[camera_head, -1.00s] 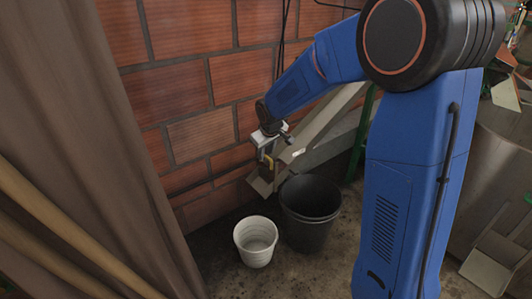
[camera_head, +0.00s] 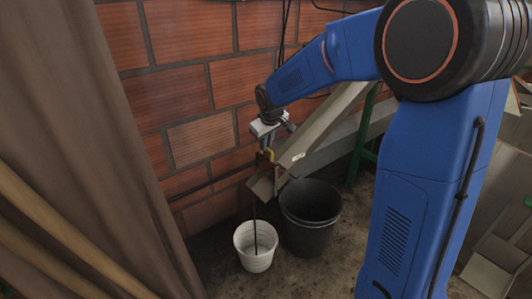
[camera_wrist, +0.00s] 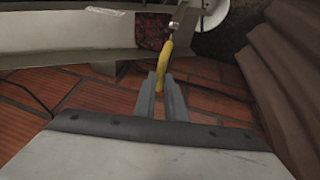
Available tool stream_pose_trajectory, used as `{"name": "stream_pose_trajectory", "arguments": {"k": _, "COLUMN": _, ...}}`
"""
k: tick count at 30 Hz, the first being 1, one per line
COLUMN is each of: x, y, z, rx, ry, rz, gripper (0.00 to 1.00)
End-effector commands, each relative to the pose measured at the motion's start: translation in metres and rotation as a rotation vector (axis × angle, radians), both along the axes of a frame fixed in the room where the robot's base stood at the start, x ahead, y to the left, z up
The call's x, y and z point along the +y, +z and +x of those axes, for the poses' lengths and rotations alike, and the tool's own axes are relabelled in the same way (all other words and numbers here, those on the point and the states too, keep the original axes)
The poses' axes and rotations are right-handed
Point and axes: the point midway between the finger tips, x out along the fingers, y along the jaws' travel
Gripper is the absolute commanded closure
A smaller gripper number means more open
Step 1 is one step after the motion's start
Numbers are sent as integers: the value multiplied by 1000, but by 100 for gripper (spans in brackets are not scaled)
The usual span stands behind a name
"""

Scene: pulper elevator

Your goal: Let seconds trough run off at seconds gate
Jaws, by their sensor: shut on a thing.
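The seconds trough (camera_head: 325,132) is a grey sloping channel with a small white tag, coming down from the right along the brick wall. Its gate is at the low end, with a yellow handle (camera_head: 268,155). My gripper (camera_wrist: 164,82) is shut on the yellow handle (camera_wrist: 164,58). A thin dark stream (camera_head: 254,218) falls from the trough's end into the white bucket (camera_head: 246,242) below. In the wrist view, dark red matter (camera_wrist: 152,30) shows in the trough behind the handle. The gate plate is mostly hidden.
A black bucket (camera_head: 308,238) stands right of the white one, below the trough. A brown curtain (camera_head: 110,150) hangs at the left. The brick wall (camera_head: 190,85) is close behind, with dark cables hanging down it. A green post stands at the right.

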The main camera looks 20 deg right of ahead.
Motion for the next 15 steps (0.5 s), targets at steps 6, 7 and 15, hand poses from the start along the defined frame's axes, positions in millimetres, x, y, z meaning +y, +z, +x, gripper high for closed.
{"name": "stream_pose_trajectory", "arguments": {"k": 6, "x": 0, "y": 3, "z": 0, "rx": 0, "ry": 0, "rz": 0, "gripper": 100}}
{"name": "stream_pose_trajectory", "arguments": {"k": 7, "x": 0, "y": 3, "z": 0, "rx": -1, "ry": 0, "rz": 0, "gripper": 100}}
{"name": "stream_pose_trajectory", "arguments": {"k": 15, "x": 0, "y": 3, "z": 0, "rx": 0, "ry": 0, "rz": 0, "gripper": 70}}
